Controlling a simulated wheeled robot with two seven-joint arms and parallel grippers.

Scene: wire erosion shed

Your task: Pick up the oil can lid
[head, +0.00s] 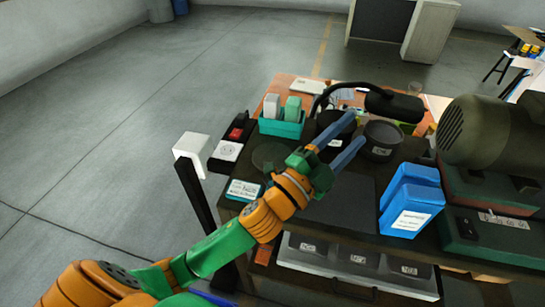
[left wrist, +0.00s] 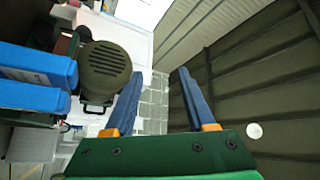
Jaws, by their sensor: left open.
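My left gripper (head: 352,131) is open over the dark bench, its two blue fingers apart and pointing away toward the back of the bench. In the left wrist view the open fingers (left wrist: 160,74) have nothing between them. A dark labelled can (head: 332,142) is partly hidden behind the far finger. A grey labelled can (head: 381,142) stands just right of the fingertips; its label is too small to read surely. A flat dark round disc (head: 270,156) lies on the bench left of the gripper; I cannot tell whether it is the oil can lid. My right gripper is out of view.
A teal tray (head: 281,129) with two blocks stands at the back left. Blue boxes (head: 411,201) stand right of the gripper, with a large green motor (head: 495,140) beyond. A black lamp (head: 394,105) arches over the cans. A dark flat area (head: 340,205) in front is clear.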

